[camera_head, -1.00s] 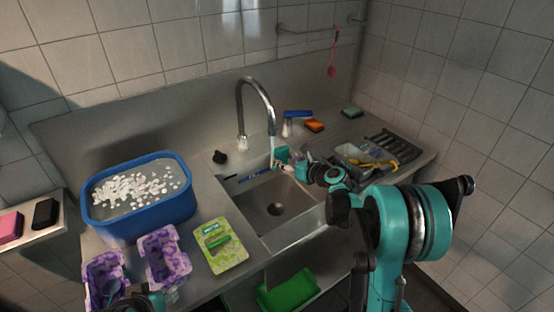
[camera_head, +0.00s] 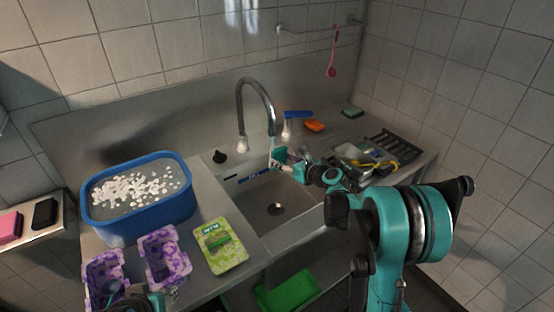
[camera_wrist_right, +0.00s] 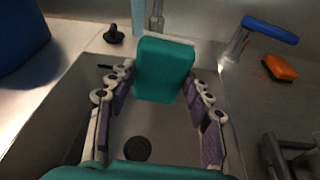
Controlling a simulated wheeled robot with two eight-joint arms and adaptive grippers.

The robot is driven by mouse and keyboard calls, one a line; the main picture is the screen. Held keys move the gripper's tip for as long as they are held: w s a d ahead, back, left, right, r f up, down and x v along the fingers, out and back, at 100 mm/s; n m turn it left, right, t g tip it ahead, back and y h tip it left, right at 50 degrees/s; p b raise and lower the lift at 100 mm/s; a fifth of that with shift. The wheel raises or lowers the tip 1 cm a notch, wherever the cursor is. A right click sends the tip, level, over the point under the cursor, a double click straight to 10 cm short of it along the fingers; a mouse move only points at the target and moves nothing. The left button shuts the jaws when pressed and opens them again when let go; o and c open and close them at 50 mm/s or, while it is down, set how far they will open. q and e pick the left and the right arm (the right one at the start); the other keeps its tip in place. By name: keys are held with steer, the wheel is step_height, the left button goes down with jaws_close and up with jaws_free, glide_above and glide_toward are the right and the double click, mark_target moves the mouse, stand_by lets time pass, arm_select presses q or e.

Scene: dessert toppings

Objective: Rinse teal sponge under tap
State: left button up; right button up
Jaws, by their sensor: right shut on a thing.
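The teal sponge (camera_head: 279,155) is held over the sink (camera_head: 290,205), just below the mouth of the tap (camera_head: 257,88). In the wrist view the sponge (camera_wrist_right: 165,70) stands between the fingertips of my right gripper (camera_wrist_right: 163,85), which is shut on it. A pale blue water stream (camera_wrist_right: 138,16) shows beside the sponge's upper left edge in that view. I cannot tell how much of it meets the sponge. Part of my left gripper (camera_head: 140,301) shows at the bottom edge by the purple moulds; its fingers are not clear.
A blue tub (camera_head: 140,222) with white pieces stands left of the sink. Purple moulds (camera_head: 164,258) and a green packet (camera_head: 219,246) lie in front. A blue-handled tap lever (camera_head: 298,114), an orange sponge (camera_head: 314,126) and a dish rack (camera_head: 393,146) are to the right.

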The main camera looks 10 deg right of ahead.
steer(key=shift+d, duration=0.35)
arm_select(q)
steer(key=shift+f, duration=0.1)
arm_select(e)
steer(key=shift+a, duration=0.25)
steer(key=shift+s+a, duration=0.1)
steer(key=shift+a, duration=0.3)
arm_select(q)
steer(key=shift+f, duration=0.2)
arm_select(e)
steer(key=s+d, duration=0.2)
steer(key=s, duration=0.5)
steer(key=shift+s, duration=0.4)
stand_by(0.9)
